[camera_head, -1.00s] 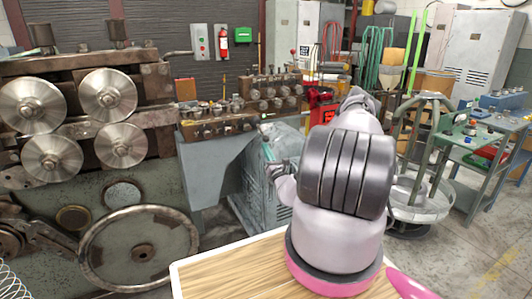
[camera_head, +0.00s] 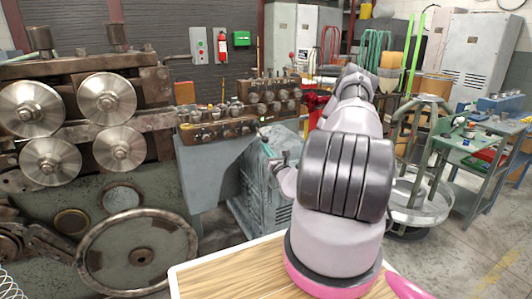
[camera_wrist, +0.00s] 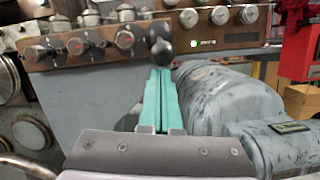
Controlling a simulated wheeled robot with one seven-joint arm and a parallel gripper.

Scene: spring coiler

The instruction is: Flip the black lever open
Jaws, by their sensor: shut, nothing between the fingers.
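The black lever shows in the wrist view as a dark rounded knob (camera_wrist: 160,31) with a second dark knob (camera_wrist: 162,53) just below it, in front of the brown control panel. I cannot make out the lever in the head view. My gripper (camera_wrist: 160,72) has teal fingers that are pressed together and empty. Their tips lie just below the lower knob in the wrist view; I cannot tell whether they touch it. In the head view my gripper (camera_head: 267,150) is small and partly hidden by my wrist, near the front of the panel.
A grey, worn machine housing (camera_wrist: 215,105) stands close to the right of my fingers. The machine with large steel rollers (camera_head: 108,99) is at the left in the head view.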

